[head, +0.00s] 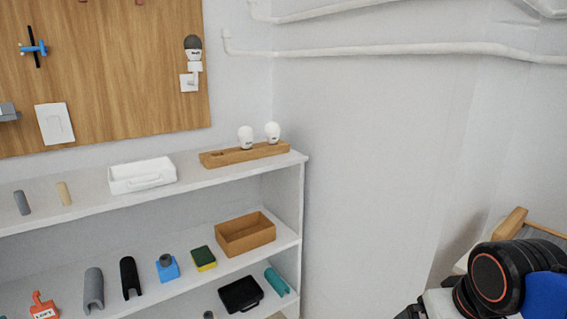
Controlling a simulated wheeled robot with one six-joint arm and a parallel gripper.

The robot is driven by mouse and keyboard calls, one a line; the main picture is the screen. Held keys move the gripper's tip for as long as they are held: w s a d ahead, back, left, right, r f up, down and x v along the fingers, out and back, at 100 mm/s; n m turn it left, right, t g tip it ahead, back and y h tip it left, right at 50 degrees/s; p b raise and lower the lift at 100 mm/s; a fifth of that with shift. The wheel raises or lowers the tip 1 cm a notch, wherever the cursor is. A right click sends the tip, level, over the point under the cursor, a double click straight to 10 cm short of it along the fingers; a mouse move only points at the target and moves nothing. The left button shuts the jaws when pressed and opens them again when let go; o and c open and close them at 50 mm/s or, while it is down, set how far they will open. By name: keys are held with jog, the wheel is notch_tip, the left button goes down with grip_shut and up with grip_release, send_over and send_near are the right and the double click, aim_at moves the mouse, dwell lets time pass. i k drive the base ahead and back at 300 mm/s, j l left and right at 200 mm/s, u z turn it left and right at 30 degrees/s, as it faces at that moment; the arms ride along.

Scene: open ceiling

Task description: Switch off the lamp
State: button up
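The lamp (192,62) is mounted near the right edge of the wooden wall board. It has a white bracket and an upright bulb with a white base and a dark grey top, and no glow shows on it. A white plate (55,124) that looks like a wall switch is on the same board, lower and to the left. I cannot tell the position of its rocker. Part of my arm shows at the lower right, far from both, and my gripper is not visible.
Below the wooden board (120,55) a white shelf (90,189) holds a white case (142,176) and a wooden block (245,154) with two white bulbs. The lower shelf carries a wooden box (246,234) and several small items. White pipes (390,50) run along the bare right wall.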

aim_at(54, 122)
jog(key=u, duration=1.55)
